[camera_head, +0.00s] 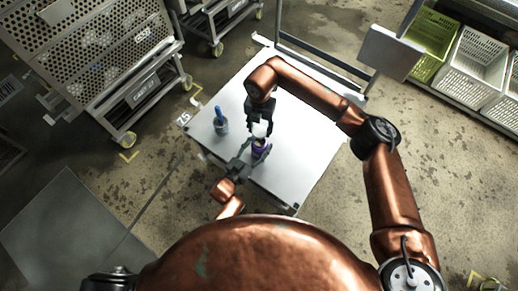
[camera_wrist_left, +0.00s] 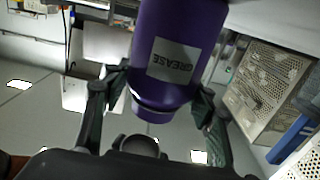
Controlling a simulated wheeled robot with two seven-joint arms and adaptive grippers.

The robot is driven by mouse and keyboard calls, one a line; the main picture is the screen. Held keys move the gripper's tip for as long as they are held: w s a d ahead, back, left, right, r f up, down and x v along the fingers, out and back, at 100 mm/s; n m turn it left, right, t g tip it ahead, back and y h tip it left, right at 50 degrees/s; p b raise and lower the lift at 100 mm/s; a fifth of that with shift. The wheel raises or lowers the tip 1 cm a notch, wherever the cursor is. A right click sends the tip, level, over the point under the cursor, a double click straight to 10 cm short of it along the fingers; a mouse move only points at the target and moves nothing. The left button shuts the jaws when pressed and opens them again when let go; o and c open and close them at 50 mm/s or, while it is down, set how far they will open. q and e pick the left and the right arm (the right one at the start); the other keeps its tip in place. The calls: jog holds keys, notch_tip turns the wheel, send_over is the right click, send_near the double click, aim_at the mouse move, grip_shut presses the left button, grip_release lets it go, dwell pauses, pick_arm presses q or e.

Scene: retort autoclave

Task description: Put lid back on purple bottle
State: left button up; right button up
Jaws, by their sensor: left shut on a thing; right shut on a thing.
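The purple bottle (camera_head: 260,148) stands on the white table, and its dark top shows in the head view.
A blue bottle (camera_head: 220,121) stands on the white table (camera_head: 300,165) to the left. The table's right part is clear. Perforated metal racks (camera_head: 100,50) stand at the upper left, and green and white crates (camera_head: 470,60) at the upper right.

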send_over(260, 144)
jog(key=shift+s+f, duration=0.1)
jog(key=shift+f, duration=2.4)
jog(key=shift+f, duration=0.1)
jog(key=shift+f, duration=0.8)
jog(key=shift+f, duration=0.5)
